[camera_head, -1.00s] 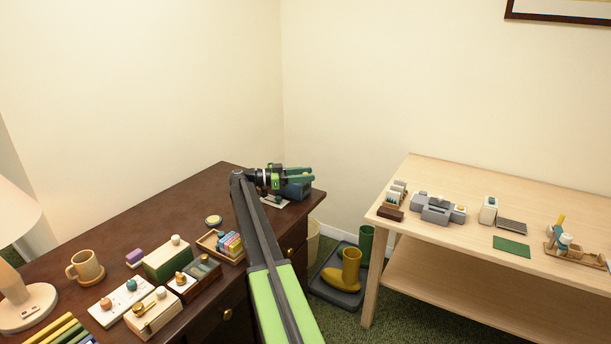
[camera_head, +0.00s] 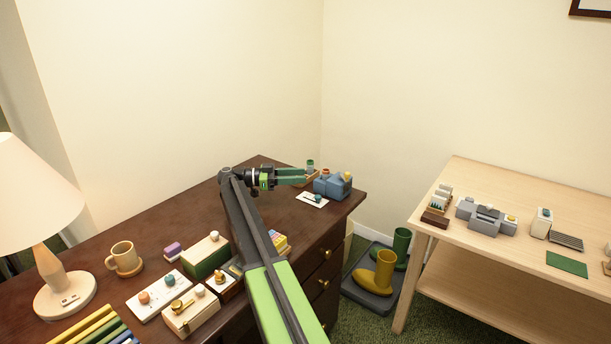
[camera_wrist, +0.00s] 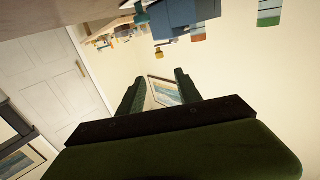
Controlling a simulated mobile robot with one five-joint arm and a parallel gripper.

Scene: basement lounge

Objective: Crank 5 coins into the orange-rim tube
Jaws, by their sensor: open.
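My gripper (camera_head: 302,176) is open and empty above the far end of the dark desk. Its two green fingers also show in the wrist view (camera_wrist: 159,84). A blue box-like device (camera_head: 328,187) with a yellow-topped part stands just right of the fingertips. No coins can be made out.
A white card with a teal knob (camera_head: 312,200) lies before the blue device. The desk's near part holds a lamp (camera_head: 62,285), a mug (camera_head: 123,257), a green box (camera_head: 205,256) and a cream box (camera_head: 190,312). A pale table (camera_head: 470,185) stands right, boots (camera_head: 385,270) between.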

